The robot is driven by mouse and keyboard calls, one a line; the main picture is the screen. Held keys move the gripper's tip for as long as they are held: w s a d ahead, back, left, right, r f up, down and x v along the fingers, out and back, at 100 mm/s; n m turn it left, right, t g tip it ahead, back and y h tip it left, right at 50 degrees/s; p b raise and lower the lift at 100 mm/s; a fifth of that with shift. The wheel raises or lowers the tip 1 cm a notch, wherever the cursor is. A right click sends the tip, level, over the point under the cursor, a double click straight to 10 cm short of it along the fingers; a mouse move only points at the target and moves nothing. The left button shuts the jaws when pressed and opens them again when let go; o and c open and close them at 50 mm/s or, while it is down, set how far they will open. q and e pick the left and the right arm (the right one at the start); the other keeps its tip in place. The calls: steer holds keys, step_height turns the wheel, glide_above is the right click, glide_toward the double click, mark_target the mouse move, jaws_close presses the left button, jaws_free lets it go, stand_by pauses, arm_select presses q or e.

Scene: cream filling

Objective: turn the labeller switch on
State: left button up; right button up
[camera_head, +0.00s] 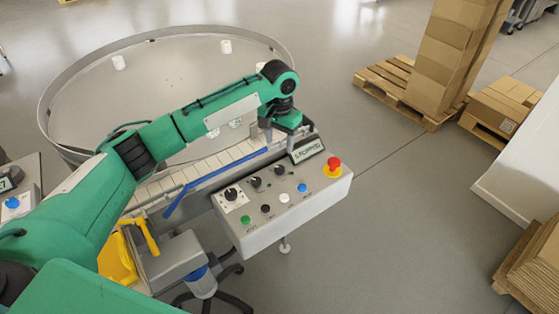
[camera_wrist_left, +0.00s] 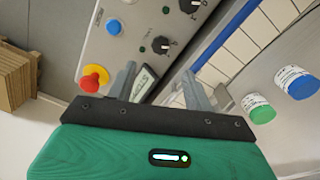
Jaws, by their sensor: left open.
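The control panel (camera_head: 285,200) is a pale tilted box with a row of black rotary knobs. The leftmost knob (camera_head: 231,194) sits on a white plate; two more knobs (camera_head: 255,182) (camera_head: 279,170) are to its right. Labels are too small to read, so I cannot tell which one is the labeller switch. The display (camera_head: 307,150) reads STOPPED. My left gripper (camera_head: 291,139) is open and empty behind the display, at the panel's far edge. In the left wrist view its fingers (camera_wrist_left: 160,80) spread on either side of the display (camera_wrist_left: 144,82). My right gripper is not in view.
A red emergency button (camera_head: 332,167) on a yellow base sits at the panel's right end. Green, black and white buttons line its front. A blue rail and tiled conveyor (camera_head: 195,172) run behind it. Jars with green (camera_wrist_left: 262,113) and blue lids show in the wrist view.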

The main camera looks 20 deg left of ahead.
mark_target(279, 168)
arm_select(q)
step_height(279, 168, down, 4)
steer(key=shift+r+p, duration=0.1)
steer(key=shift+p, duration=0.3)
step_height(279, 168, down, 6)
steer(key=shift+w+r+p, duration=0.1)
steer(key=shift+p, duration=0.35)
steer(key=shift+f, duration=0.55)
steer(key=c, duration=1)
steer(key=shift+o, duration=0.2)
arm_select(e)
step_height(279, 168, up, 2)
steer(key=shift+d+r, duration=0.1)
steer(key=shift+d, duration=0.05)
